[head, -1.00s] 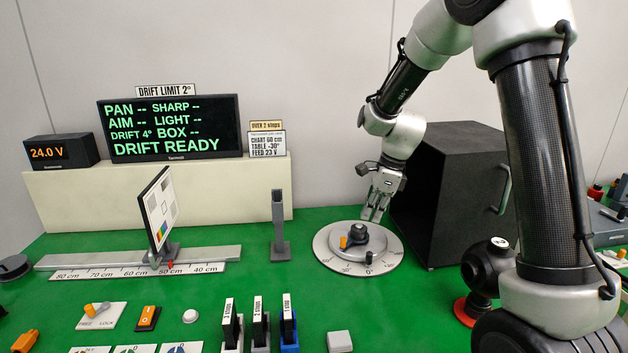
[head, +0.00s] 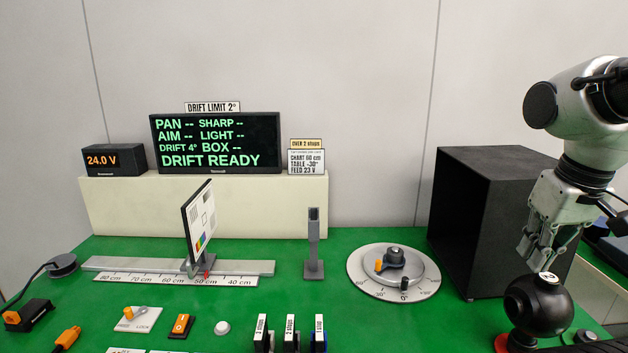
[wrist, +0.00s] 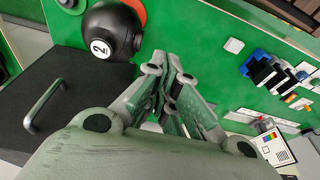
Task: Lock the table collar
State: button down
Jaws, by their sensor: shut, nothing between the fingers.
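The round turntable (head: 362,287) lies flat on the green table in the head view, with a degree scale around its rim. On its grey hub sit a dark knob (head: 395,255), an orange lever (head: 379,266) at the left and a small dark peg (head: 404,284) at the front. I cannot tell which part is the collar. My gripper (head: 538,262) is shut and empty, well right of the turntable and above a black ball-shaped unit marked 2 (head: 540,310). My gripper (wrist: 172,62) also shows in the wrist view, with the ball unit (wrist: 112,30) beside it; the turntable is not visible there.
A black open box (head: 495,190) with a handle stands behind the ball unit. Left of the turntable are a grey post (head: 314,250), a chart (head: 199,218) on a rail and a FREE/LOCK lever plate (head: 138,319). The display (head: 215,140) reads DRIFT READY, drift 4°.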

jog(key=c, duration=2.2)
grip_release()
jog(key=shift+s+d+r+t, duration=0.2)
jog(key=shift+s+r+t, duration=0.55)
jog(key=shift+r, duration=0.3)
jog(key=o, duration=0.4)
jog(key=shift+r, duration=0.2)
jog(key=shift+c, duration=0.2)
jog(key=o, duration=0.4)
jog(key=shift+w+a+f+g, duration=0.25)
jog(key=shift+w+f+g, duration=0.05)
jog(key=shift+f, duration=0.25)
jog(key=shift+w+a+f+g, duration=0.25)
jog(key=shift+f, duration=0.25)
jog(key=n+g, duration=0.3)
jog(key=n, duration=0.6)
send_over(379, 261)
notch_tip(379, 261, down, 17)
jog(key=shift+w, duration=0.15)
jog(key=shift+r+n, duration=0.1)
jog(key=shift+n, duration=0.3)
jog(key=shift+a+f, duration=0.1)
jog(key=shift+f, duration=0.25)
notch_tip(379, 261, down, 7)
jog(key=shift+f, duration=0.1)
jog(key=shift+c, duration=0.2)
